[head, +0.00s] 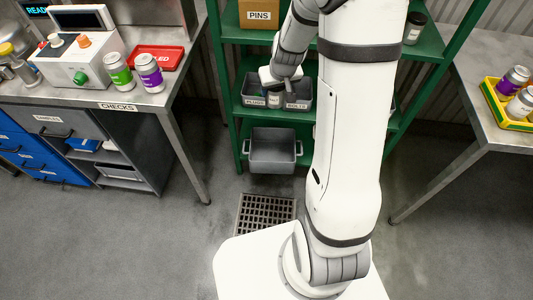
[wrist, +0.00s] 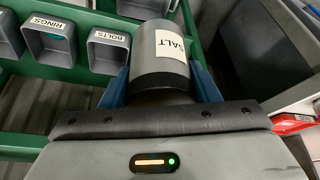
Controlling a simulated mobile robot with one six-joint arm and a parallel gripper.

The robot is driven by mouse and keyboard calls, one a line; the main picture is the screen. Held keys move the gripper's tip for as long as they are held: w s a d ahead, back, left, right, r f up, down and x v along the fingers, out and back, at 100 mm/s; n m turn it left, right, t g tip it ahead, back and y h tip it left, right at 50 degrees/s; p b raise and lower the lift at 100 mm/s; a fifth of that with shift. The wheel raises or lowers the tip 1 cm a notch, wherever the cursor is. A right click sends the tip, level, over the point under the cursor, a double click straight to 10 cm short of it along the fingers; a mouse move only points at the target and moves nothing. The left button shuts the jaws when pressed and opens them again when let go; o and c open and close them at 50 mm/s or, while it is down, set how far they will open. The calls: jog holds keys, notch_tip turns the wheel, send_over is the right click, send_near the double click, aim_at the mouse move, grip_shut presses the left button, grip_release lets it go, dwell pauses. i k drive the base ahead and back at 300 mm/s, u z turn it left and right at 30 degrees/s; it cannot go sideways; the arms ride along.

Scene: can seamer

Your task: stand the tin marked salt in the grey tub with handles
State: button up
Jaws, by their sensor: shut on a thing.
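The tin marked salt (wrist: 150,58) is a grey cylinder with a white label, held between the blue fingers of my gripper (wrist: 162,88) in the wrist view. The grey tub with handles (head: 272,151) stands low at the rack, below those bins and below my gripper. Its inside looks empty from here. I cannot make out the tub in the wrist view.
Grey bins marked rings (wrist: 50,41) and bolts (wrist: 108,50) are close beside the tin. A floor grate (head: 265,212) lies before the tub. The left bench (head: 120,98) holds cans, a machine and a red tray (head: 155,57). A yellow crate (head: 505,107) is at right.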

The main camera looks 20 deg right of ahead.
aim_at(262, 155)
jog(key=u, duration=1.6)
jog(key=k, duration=1.75)
jog(key=z, duration=1.25)
jog(key=i, duration=1.75)
jog(key=z, duration=0.05)
